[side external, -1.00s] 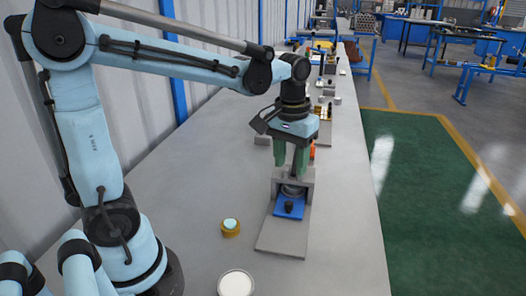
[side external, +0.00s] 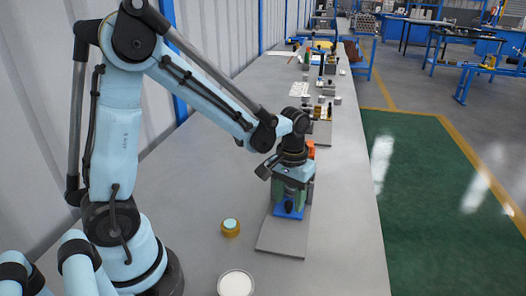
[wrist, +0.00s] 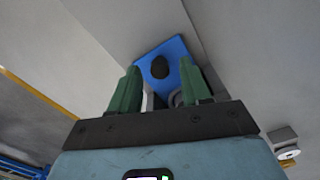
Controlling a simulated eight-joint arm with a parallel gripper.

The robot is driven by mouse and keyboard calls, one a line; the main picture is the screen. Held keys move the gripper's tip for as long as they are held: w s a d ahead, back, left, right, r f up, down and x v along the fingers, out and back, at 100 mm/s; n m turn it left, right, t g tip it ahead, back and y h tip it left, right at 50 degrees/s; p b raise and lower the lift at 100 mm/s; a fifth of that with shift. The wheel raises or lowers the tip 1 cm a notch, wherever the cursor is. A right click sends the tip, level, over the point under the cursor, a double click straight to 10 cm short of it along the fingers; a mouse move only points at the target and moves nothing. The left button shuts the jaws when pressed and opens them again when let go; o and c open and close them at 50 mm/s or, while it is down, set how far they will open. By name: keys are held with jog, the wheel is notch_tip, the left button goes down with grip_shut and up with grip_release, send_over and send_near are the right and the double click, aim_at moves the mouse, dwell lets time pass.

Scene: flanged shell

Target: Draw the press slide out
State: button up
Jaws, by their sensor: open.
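The press slide is a blue plate (side external: 284,212) with a black knob (side external: 289,207), on a grey base (side external: 283,238) in the side external view. My gripper (side external: 289,200) is low over the press, directly behind the knob as seen there, and hides most of the press frame. In the wrist view the blue plate (wrist: 179,52) and black knob (wrist: 160,67) lie just beyond the fingertips. My green fingers (wrist: 157,80) are spread apart with the knob showing in the gap between them. I cannot tell whether either finger touches the knob.
A brass-coloured round part with a pale top (side external: 230,227) stands left of the base. A white-topped round container (side external: 236,284) stands near the front. Other fixtures and tools line the bench behind the press.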

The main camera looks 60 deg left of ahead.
jog(key=shift+f, duration=0.75)
grip_shut()
